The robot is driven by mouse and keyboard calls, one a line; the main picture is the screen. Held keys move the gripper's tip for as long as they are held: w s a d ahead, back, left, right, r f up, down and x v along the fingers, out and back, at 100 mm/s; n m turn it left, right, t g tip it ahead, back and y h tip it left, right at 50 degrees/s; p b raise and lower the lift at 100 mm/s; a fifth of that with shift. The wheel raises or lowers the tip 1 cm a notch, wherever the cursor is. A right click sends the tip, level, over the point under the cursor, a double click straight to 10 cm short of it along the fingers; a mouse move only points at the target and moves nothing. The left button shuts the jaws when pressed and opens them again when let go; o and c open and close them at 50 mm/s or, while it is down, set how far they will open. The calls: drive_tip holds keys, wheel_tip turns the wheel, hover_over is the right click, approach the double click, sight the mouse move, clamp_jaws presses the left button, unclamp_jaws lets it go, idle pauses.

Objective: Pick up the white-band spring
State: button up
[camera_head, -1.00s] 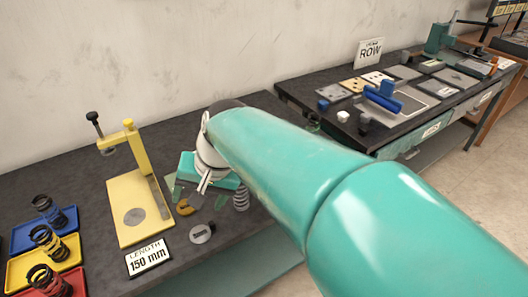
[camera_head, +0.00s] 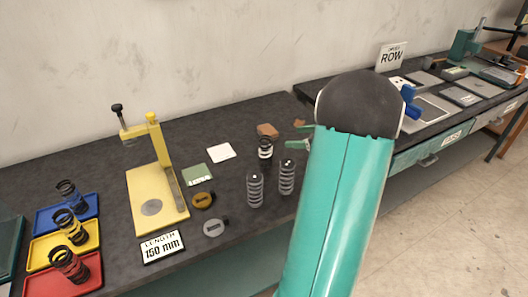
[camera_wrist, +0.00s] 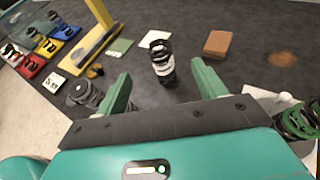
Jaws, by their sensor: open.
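The white-band spring (camera_wrist: 162,62) is a dark coil with white bands, upright on the dark bench in the wrist view. It also shows in the head view (camera_head: 265,149), beyond two grey springs. My gripper (camera_wrist: 160,73) is open and empty, one green finger on each side of the spring's line in the wrist view. The spring appears ahead of the fingers, not gripped. In the head view only the green fingers (camera_head: 297,137) show, just right of the spring; my arm hides the rest of the gripper.
Grey springs (camera_head: 255,190) stand near the white-band spring. A brown block (camera_wrist: 218,43) and white card (camera_head: 220,152) lie behind. A green-banded spring (camera_wrist: 298,122) is close to the right finger. The yellow length gauge (camera_head: 155,200) and coloured trays (camera_head: 68,213) are at left.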

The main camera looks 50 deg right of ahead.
sight(270, 139)
drive_tip(key=x, duration=0.6)
drive_tip(key=shift+w+a+f, duration=0.1)
drive_tip(key=shift+w+a, duration=0.1)
drive_tip(key=shift+w, duration=0.15)
drive_tip(key=shift+f+x, duration=0.15)
drive_tip(key=shift+x, duration=1.45)
drive_tip(key=shift+f+x, duration=0.15)
drive_tip(key=shift+x, duration=1.4)
drive_tip(key=shift+s, duration=0.15)
clamp_jaws()
